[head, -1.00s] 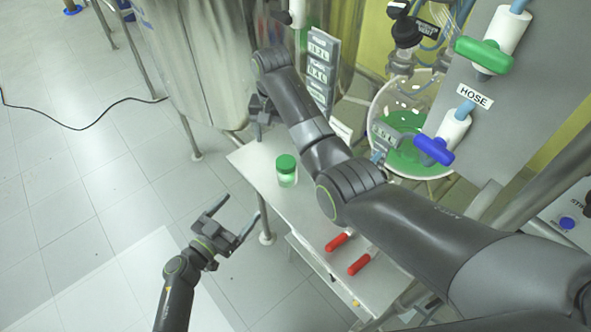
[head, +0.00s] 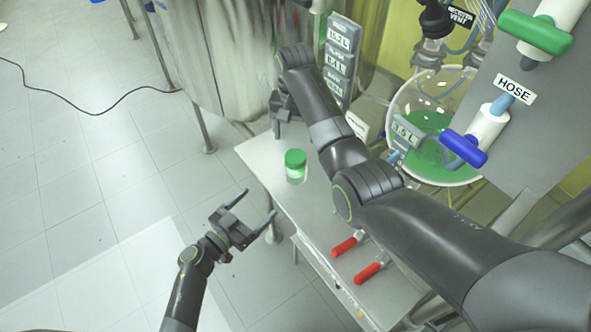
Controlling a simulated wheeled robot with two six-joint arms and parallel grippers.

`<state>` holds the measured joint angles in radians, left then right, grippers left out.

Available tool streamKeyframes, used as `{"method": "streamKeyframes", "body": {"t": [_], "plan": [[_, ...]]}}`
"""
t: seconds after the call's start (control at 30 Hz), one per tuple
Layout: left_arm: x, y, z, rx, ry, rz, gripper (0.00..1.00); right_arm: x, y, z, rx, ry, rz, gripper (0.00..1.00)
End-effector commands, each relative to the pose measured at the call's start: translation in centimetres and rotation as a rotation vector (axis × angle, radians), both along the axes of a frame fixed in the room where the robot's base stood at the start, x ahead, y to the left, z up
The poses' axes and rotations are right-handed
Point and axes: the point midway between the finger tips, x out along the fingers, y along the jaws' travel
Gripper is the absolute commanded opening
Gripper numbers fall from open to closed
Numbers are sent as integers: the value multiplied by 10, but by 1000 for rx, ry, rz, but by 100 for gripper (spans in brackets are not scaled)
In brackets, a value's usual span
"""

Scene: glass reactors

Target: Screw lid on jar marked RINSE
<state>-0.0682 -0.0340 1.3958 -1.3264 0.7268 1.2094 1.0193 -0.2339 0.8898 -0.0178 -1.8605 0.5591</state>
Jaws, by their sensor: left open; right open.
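A small clear jar (head: 296,179) with a green lid (head: 295,158) on top stands upright on the white table. No marking on it is legible, and I cannot tell whether the lid is tight or loose. My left gripper (head: 258,203) is open and empty. In the picture it is left of and below the jar, by the table's left edge, with its fingers pointing up and right. My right gripper (head: 286,110) is open above the table's far end, beyond the jar. It is partly hidden by its own arm and seems to hold nothing.
The white table (head: 270,155) also carries two red-handled tools (head: 371,272) near its front. A steel tank (head: 230,60) stands behind.

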Motion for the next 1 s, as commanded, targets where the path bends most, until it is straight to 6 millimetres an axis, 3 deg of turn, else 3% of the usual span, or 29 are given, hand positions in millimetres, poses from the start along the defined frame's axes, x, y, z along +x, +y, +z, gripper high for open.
{"method": "streamKeyframes", "body": {"t": [0.6,1.0], "plan": [[88,-72,2,-1,-2,-3,83,0,0,0,0,0,0,70],[124,-101,1,-1,-2,-2,83,0,0,0,0,0,0,70]]}}
